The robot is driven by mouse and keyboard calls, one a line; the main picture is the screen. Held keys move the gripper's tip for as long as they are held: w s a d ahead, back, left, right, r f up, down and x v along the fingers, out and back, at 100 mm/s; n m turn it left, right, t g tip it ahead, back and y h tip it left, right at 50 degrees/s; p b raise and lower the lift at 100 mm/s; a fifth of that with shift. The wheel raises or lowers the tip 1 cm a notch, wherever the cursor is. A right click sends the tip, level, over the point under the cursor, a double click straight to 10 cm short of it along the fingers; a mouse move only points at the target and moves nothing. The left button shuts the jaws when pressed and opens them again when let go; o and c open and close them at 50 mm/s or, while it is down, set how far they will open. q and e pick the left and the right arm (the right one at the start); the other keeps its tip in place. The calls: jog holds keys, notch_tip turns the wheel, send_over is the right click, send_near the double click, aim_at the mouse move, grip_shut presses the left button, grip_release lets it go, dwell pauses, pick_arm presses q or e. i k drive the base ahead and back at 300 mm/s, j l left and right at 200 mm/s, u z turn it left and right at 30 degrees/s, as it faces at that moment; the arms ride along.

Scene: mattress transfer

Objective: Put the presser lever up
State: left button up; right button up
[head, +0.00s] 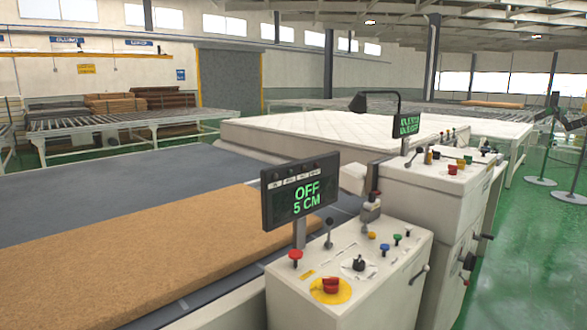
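The near control box (352,270) stands in the lower middle of the head view. A black-knobbed lever (328,233) stands on its top and looks close to upright; I cannot tell for sure that this is the presser lever. Another small handle (419,274) sticks out of the box's right side. A display (300,190) on a post above the box reads "OFF" and "5 CM". Neither of my grippers is in view.
The box top also carries a red emergency knob (330,286) on a yellow disc and several coloured buttons. A brown sheet (130,255) lies on the grey bed to the left. A second control box (435,185) stands behind. Green floor (515,270) is clear on the right.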

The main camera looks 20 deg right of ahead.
aim_at(419, 149)
jog(key=z, duration=1.35)
jog(key=u, duration=1.4)
jog(key=i+l, duration=0.1)
jog(key=l, duration=0.3)
jog(key=i+l, duration=0.15)
jog(key=l, duration=0.25)
jog(key=i+l, duration=0.1)
jog(key=l, duration=0.3)
jog(key=i+l, duration=0.1)
jog(key=l, duration=0.25)
jog(key=i+l, duration=0.1)
jog(key=l, duration=0.3)
